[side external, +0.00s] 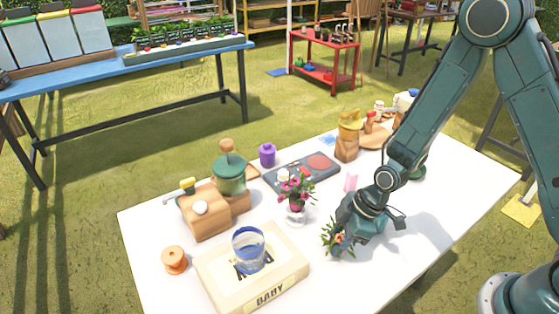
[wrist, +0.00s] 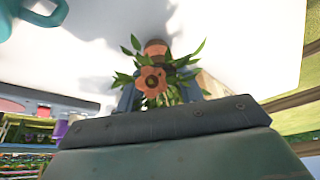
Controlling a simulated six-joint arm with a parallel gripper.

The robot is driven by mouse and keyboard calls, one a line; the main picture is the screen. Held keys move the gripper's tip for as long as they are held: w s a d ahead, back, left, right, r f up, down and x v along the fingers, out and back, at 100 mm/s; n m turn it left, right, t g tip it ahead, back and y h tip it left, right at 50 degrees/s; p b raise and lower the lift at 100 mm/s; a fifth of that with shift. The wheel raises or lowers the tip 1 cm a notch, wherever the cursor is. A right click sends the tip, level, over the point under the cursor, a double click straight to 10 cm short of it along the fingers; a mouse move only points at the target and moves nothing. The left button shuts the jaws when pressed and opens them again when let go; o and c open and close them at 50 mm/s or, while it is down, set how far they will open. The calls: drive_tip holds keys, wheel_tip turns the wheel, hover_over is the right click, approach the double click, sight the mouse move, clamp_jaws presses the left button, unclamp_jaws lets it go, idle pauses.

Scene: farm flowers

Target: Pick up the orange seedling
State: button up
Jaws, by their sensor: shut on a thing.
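The orange seedling (side external: 338,238) has orange blossoms and narrow green leaves. In the side view it is at the end of my gripper (side external: 345,225), near the front edge of the white table. In the wrist view the seedling (wrist: 152,80) is between the two fingers of my gripper (wrist: 160,95), which are shut on it. An orange-brown round part shows just beyond the blossom. The fingertips are mostly hidden by leaves. I cannot tell whether the seedling touches the table.
A vase of pink flowers (side external: 297,192) stands left of my gripper on the white table (side external: 420,228). A box marked BABY (side external: 285,270) bears a blue-rimmed glass (side external: 248,252). A pink block (side external: 351,182) stands behind.

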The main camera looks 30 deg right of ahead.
sight(340, 232)
wheel_tip(340, 232, up, 19)
drive_tip(key=shift+r, duration=0.2)
idle(0.7)
idle(0.5)
